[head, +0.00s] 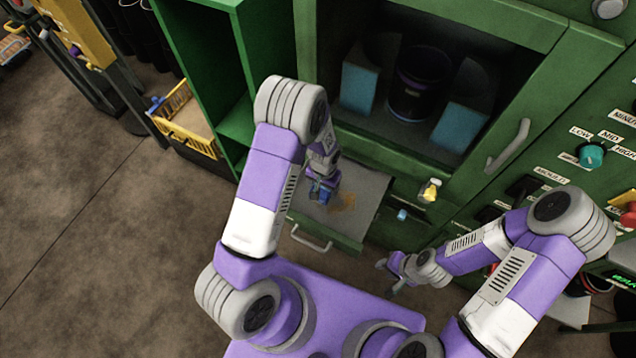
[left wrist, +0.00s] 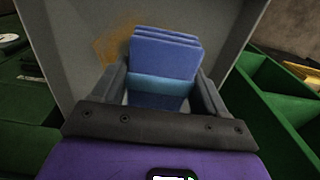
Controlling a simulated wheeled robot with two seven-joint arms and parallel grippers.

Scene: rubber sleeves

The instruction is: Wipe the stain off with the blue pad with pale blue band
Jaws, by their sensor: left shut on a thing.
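The blue pad with its pale blue band (left wrist: 162,84) is between the fingers of my left gripper (left wrist: 163,92), which is shut on it. In the head view the left gripper (head: 322,190) is over a grey pulled-out drawer surface (head: 371,190), and only a little of the pad shows. The brown-orange stain (head: 346,202) lies on that surface just right of the pad. In the left wrist view the stain (left wrist: 118,45) is left of the pad. I cannot tell whether the pad touches the surface. My right gripper (head: 388,276) is empty, its fingers apart, right of the drawer.
The drawer has a front handle (head: 311,239). Behind it stands a green cabinet (head: 420,20) with a dark window and a handle (head: 508,146). A yellow crate (head: 184,120) sits at the left. Knobs, including a teal one (head: 590,155), line the right panel. Open floor lies left.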

